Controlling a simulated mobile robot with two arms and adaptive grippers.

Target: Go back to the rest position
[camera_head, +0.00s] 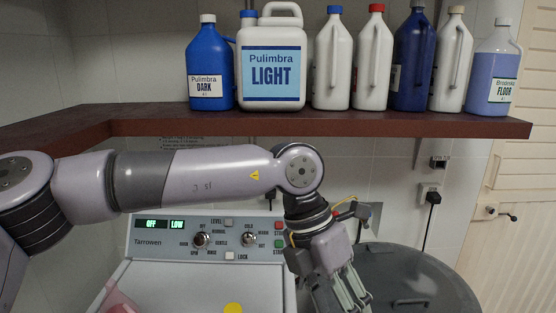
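My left arm reaches in from the left across the middle of the head view. It bends down at its elbow in front of the wall. My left gripper (342,292) points down at the bottom edge, between the washing machine (170,275) and the dark round lid (410,285). Its fingertips are close to the picture edge, and I cannot tell how far apart they are. No object shows clearly in it. My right gripper is not in view.
A dark red shelf (330,124) runs above the arm. It holds a blue bottle (209,65), a large white jug (272,65) and several other bottles. The machine's control panel (215,238) lies behind the arm. A door (510,190) stands at the right.

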